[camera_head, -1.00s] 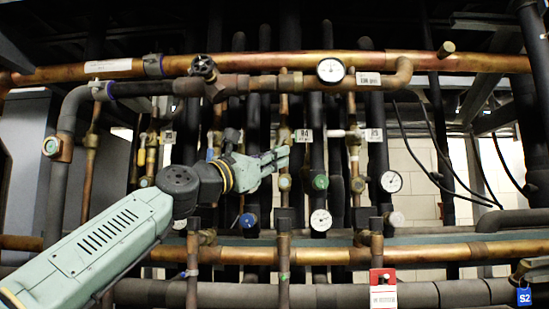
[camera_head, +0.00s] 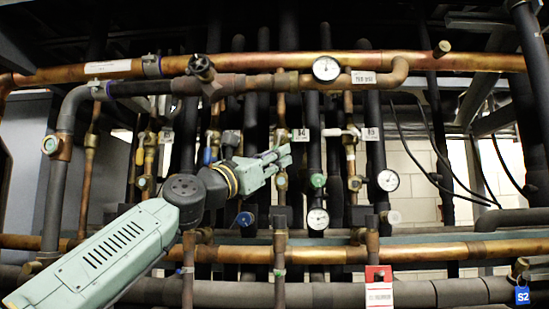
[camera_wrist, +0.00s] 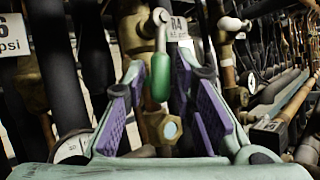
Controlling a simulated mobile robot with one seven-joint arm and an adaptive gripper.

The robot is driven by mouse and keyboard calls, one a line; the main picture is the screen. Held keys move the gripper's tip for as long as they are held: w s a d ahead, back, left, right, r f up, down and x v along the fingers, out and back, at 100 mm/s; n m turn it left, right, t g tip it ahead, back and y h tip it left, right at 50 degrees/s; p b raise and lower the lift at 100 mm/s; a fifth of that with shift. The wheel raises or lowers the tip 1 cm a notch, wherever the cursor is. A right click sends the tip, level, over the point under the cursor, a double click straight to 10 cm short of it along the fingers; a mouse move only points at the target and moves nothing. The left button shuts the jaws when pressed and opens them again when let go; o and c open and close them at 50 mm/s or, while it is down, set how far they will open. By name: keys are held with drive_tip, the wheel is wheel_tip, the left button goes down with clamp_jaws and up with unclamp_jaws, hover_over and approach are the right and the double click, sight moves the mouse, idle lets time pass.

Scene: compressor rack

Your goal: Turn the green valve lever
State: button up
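The green valve lever (camera_wrist: 161,77) shows in the wrist view, its green grip hanging down from a grey metal arm on a brass valve (camera_wrist: 168,130). My gripper (camera_wrist: 159,72) is open, with one purple-padded finger on each side of the lever. Gaps show between the lever and the pads, so it looks untouched. In the head view my gripper (camera_head: 286,154) is in front of the upright pipes near the middle, and its fingers seem to hide the lever.
A white-handled valve (camera_wrist: 234,24) stands to the right of the lever, and a tag marked R4 (camera_wrist: 178,28) is just behind it. Dark pipes and round gauges (camera_head: 388,180) surround the gripper. A copper pipe (camera_head: 440,250) runs across below, with a red tag (camera_head: 379,275) under it.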

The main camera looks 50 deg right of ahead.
drive_tip(key=shift+o, duration=0.7)
drive_tip(key=shift+a+f, duration=0.1)
drive_tip(key=shift+a+f, duration=0.2)
drive_tip(key=shift+a, duration=0.05)
drive_tip(key=v, duration=1.1)
drive_tip(key=shift+a, duration=0.15)
drive_tip(key=shift+r, duration=0.1)
